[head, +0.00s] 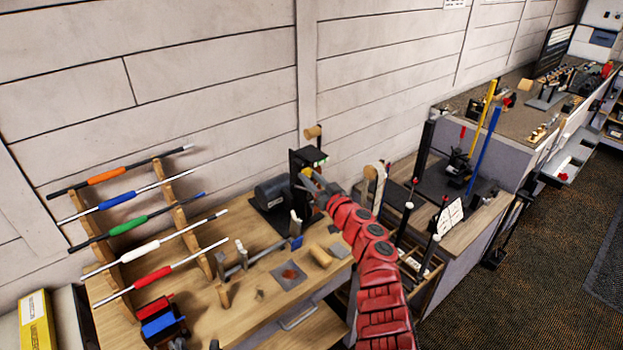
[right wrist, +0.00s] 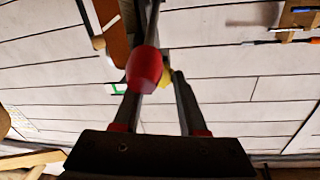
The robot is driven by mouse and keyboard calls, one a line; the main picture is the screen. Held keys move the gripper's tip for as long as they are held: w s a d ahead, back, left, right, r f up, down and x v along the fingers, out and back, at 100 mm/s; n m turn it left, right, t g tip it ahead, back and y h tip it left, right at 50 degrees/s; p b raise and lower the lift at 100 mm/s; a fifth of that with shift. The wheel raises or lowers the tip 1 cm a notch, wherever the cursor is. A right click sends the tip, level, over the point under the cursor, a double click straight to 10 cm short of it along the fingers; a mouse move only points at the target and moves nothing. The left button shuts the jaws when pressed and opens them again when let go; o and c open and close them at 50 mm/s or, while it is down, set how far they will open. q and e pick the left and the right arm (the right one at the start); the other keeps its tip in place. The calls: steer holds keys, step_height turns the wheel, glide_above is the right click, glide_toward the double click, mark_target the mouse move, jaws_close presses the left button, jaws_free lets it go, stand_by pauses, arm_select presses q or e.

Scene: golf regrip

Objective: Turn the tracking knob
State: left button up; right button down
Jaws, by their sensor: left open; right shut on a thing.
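My right arm, with red links, reaches up from the lower right in the head view. My right gripper (head: 313,181) is at the black belt machine (head: 303,160) at the back of the bench. In the right wrist view, its dark fingers (right wrist: 167,78) close around a small yellow knob (right wrist: 166,69), which also shows in the head view (head: 307,171). A red rounded end (right wrist: 145,70) on a thin rod stands before the fingers and hides part of the grip. What seem to be the tips of my left gripper (head: 196,345) show apart at the bottom edge, mostly cut off.
A wooden rack (head: 183,215) of several club shafts with coloured grips stands at the left. The wall is close behind the machine.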

steer(key=shift+c, duration=2.2)
jaws_free()
steer(key=shift+s+d+f, duration=0.25)
steer(key=shift+s+d, duration=0.15)
steer(key=shift+s, duration=0.15)
steer(key=v, duration=1.6)
steer(key=shift+r+b, duration=0.2)
steer(key=shift+b, duration=0.2)
steer(key=shift+s+a, duration=0.1)
steer(key=shift+c, duration=0.2)
